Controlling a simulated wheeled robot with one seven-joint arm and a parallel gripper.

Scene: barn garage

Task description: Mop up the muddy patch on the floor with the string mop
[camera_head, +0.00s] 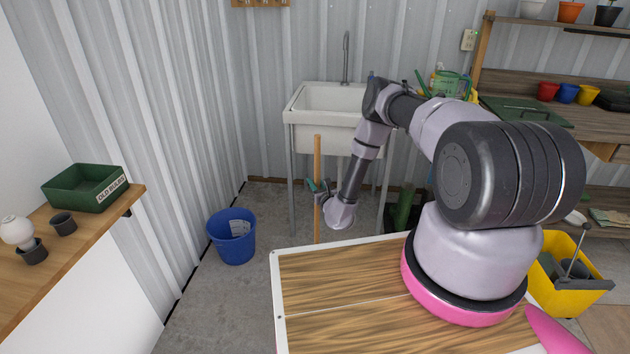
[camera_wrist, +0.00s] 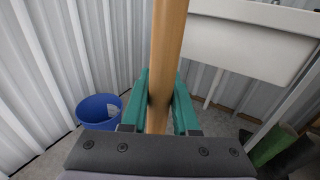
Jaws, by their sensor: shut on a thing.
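The mop's wooden handle (camera_head: 317,165) stands about upright in front of the sink in the head view. My gripper (camera_head: 318,188) is shut around the handle partway down. In the wrist view the handle (camera_wrist: 165,50) runs between the teal fingers of my gripper (camera_wrist: 160,105). The mop's string head is hidden behind the wooden top of my base in the head view and is out of sight in the wrist view. The muddy patch is not visible in either view.
A white sink (camera_head: 325,105) on legs stands behind the handle. A blue bucket (camera_head: 232,236) is on the floor to the left. A yellow mop bucket (camera_head: 570,285) stands at the right. A wooden shelf (camera_head: 85,235) with a green box juts in at the left. Grey floor (camera_head: 215,305) shows clear at the left.

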